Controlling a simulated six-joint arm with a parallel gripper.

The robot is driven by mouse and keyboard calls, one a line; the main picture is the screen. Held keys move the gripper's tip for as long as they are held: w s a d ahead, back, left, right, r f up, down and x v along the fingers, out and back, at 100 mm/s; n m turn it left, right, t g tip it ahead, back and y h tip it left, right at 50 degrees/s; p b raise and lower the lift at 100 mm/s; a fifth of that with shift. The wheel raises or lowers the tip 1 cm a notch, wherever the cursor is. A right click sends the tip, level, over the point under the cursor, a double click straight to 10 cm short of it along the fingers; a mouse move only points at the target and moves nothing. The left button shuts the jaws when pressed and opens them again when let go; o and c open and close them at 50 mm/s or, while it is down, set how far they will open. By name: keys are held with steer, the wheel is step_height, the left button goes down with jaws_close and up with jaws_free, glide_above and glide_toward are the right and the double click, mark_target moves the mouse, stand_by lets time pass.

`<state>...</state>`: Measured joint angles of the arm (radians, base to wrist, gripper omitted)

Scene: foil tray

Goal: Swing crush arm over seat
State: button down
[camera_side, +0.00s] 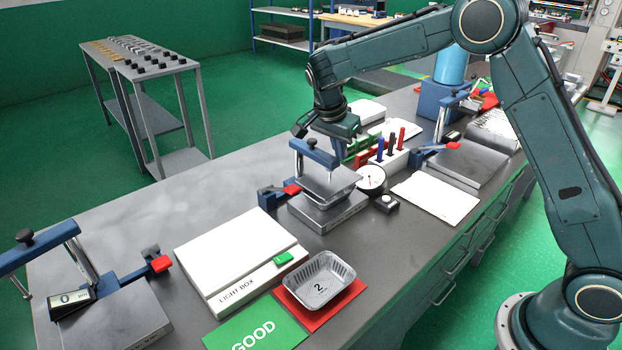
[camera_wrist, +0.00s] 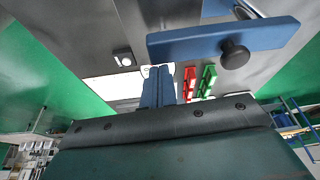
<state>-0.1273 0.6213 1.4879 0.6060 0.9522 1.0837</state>
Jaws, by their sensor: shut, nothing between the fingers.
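A blue crush arm (camera_side: 318,153) with a black knob stands at the middle station. Below it, a grey plate (camera_side: 330,182) sits over a grey block seat (camera_side: 327,211). In the wrist view the blue bar (camera_wrist: 190,42) and its knob (camera_wrist: 235,54) lie to the right of my fingers. My gripper (camera_wrist: 158,72) is shut and empty, pointing down. In the side view my wrist hangs just above and behind the crush arm; the fingertips are hidden there, so contact cannot be told. A foil tray marked 2 (camera_side: 318,279) sits on a red card (camera_side: 347,297).
A dial gauge (camera_side: 370,178) and small dark knob box (camera_side: 386,203) stand right of the seat. A white light box (camera_side: 236,259) and green GOOD card (camera_side: 256,331) lie in front. Other blue-armed stations stand left and right.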

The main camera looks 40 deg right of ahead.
stand_by(0.6)
steer(key=shift+d, duration=0.5)
steer(key=d, duration=0.3)
steer(key=v, duration=1)
steer(key=shift+w, duration=0.1)
